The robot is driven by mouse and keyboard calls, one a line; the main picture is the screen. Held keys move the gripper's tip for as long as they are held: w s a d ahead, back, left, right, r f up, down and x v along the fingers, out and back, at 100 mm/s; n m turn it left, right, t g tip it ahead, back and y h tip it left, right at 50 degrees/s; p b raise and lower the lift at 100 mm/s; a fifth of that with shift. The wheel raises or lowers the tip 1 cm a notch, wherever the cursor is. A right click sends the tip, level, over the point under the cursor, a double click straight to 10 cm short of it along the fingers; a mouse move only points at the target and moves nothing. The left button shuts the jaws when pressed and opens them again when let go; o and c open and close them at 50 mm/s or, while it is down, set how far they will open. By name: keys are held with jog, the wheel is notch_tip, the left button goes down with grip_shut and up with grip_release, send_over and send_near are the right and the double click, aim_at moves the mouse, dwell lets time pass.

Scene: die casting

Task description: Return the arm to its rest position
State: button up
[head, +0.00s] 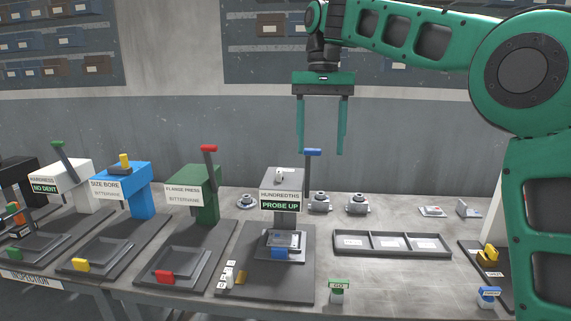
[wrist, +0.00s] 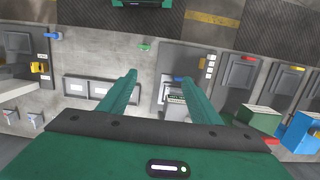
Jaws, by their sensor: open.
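My gripper (head: 321,150) hangs in the air above the workbench, in front of the grey wall, with its two green fingers pointing down. It is open and nothing shows between the fingers. My green arm reaches in from the right in the head view. In the wrist view the gripper (wrist: 155,75) is also open, above the bench. The station marked HUNDREDTHS and PROBE UP (head: 281,195) stands just below and left of the fingers. A metal part (head: 286,238) sits on its plate.
Green (head: 200,190), blue (head: 122,186) and white (head: 62,183) stations stand to the left. A dark divided tray (head: 392,254) lies to the right. Several grey castings (head: 357,204) stand at the back. A green GO block (head: 338,291) is at the front. The air around the gripper is clear.

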jog(key=s+d+f+m, duration=0.1)
jog(key=s+d+f, duration=0.35)
jog(key=d, duration=0.35)
jog(key=s+d+f+m+t, duration=0.1)
jog(key=s+d+f, duration=0.3)
jog(key=d, duration=0.5)
jog(key=s+d+f+m, duration=0.1)
jog(key=s+d+f, duration=0.2)
jog(key=s+d, duration=0.4)
jog(key=s+d+f+m, duration=0.1)
jog(key=s+d+f, duration=0.3)
jog(key=s+f, duration=0.3)
jog(key=s+d+f+m, duration=0.1)
jog(key=s+d+f, duration=0.3)
jog(key=s+f, duration=0.3)
jog(key=s, duration=0.4)
jog(key=shift+s+d+t, duration=0.3)
jog(key=shift+d, duration=0.1)
jog(key=shift+w+f, duration=0.2)
jog(key=shift+w, duration=0.4)
